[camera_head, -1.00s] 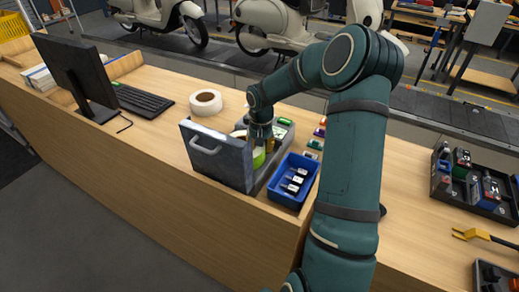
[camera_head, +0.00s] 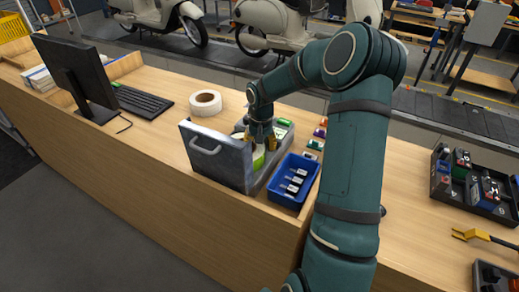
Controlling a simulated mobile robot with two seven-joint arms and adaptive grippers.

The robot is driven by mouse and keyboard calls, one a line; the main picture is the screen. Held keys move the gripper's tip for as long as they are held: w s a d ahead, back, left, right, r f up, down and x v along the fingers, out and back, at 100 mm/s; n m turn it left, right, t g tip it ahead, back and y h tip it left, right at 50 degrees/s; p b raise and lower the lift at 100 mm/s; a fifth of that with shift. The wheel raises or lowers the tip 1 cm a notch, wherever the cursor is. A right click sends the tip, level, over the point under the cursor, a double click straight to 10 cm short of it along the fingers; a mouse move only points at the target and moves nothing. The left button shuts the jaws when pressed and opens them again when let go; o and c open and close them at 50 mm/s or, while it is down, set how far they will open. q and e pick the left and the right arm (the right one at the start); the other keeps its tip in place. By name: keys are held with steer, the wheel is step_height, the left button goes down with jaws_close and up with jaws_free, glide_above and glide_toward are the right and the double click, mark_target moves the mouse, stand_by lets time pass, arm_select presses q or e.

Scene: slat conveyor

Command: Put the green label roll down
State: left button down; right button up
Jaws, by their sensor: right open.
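The green label roll (camera_head: 259,157) sits inside a grey metal box (camera_head: 221,158) on the wooden bench, partly hidden by the box's front panel and my gripper. My right gripper (camera_head: 260,143) comes down over the box, right above the roll. Its fingers are spread and look apart. Whether a finger touches the roll I cannot tell. My left gripper is not in view.
A blue bin (camera_head: 293,181) with several small items stands just right of the grey box. A white roll (camera_head: 205,102) lies behind it. A monitor (camera_head: 77,78) and keyboard (camera_head: 143,101) are at left. A black tray (camera_head: 476,190) stands at right.

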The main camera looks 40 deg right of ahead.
step_height(320, 180, up, 10)
stand_by(0.4)
steer(key=shift+s+d, duration=0.1)
steer(key=shift+s, duration=0.05)
stand_by(0.3)
